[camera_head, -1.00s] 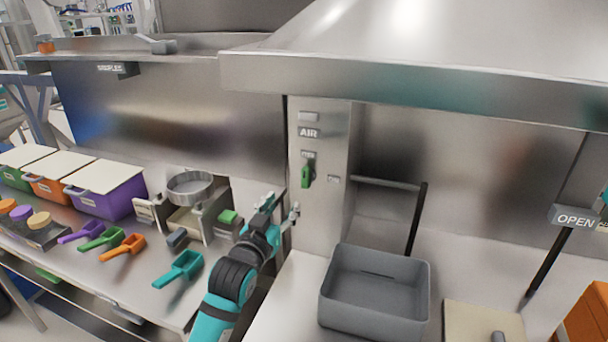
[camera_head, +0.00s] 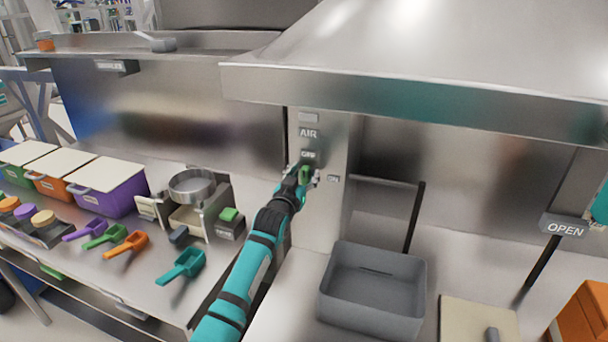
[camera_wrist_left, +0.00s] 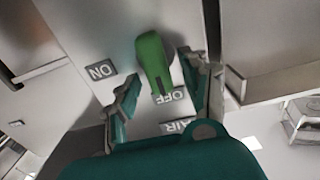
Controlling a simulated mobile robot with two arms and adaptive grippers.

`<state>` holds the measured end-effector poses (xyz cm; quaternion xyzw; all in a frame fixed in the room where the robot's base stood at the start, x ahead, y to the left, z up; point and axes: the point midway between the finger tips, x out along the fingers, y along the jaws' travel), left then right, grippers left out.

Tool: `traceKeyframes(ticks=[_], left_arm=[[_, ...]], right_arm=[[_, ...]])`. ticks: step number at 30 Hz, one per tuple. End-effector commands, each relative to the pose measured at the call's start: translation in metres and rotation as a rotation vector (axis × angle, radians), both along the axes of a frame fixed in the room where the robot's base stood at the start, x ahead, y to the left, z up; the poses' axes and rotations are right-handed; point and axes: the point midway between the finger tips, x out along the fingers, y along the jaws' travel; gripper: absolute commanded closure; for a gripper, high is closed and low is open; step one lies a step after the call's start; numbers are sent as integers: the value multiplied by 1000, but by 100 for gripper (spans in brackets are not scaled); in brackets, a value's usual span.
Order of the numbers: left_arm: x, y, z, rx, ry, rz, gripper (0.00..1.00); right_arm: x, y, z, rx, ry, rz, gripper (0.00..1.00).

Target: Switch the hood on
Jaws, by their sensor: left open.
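The hood's green switch handle (camera_wrist_left: 153,62) is mounted on the steel panel (camera_head: 322,215) under the hood (camera_head: 400,95). It points at the OFF label (camera_wrist_left: 170,97) in the left wrist view; the ON label (camera_wrist_left: 101,70) is off to its side. My left gripper (camera_wrist_left: 160,66) is open, with one finger on each side of the handle. I cannot tell whether either finger touches it. In the head view my left gripper (camera_head: 303,178) partly covers the handle. A teal part of my right arm shows at the right edge; its jaws cannot be made out.
A grey bin (camera_head: 372,290) stands on the counter to the right of the panel, with a dark bar (camera_head: 415,220) behind it. Coloured scoops (camera_head: 180,267), lidded boxes (camera_head: 107,185) and a sieve stand (camera_head: 192,187) are on the left. An OPEN sign (camera_head: 565,227) is at the right.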

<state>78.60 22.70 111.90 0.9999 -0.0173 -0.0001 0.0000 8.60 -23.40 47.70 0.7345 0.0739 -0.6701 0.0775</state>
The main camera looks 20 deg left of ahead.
Motion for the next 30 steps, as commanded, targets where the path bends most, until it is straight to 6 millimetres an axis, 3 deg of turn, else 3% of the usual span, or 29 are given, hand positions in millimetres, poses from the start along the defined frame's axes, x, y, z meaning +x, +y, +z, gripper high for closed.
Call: traceKeyframes(ticks=[6, 16, 30], left_arm=[[0, 0, 0, 0, 0, 0, 56], [0, 0, 0, 0, 0, 0, 100], [0, -1, 0, 84, -2, 0, 100]], right_arm=[[0, 0, 0, 0, 0, 0, 60], [0, 0, 0, 0, 0, 0, 60], [0, 0, 0, 0, 0, 0, 60]])
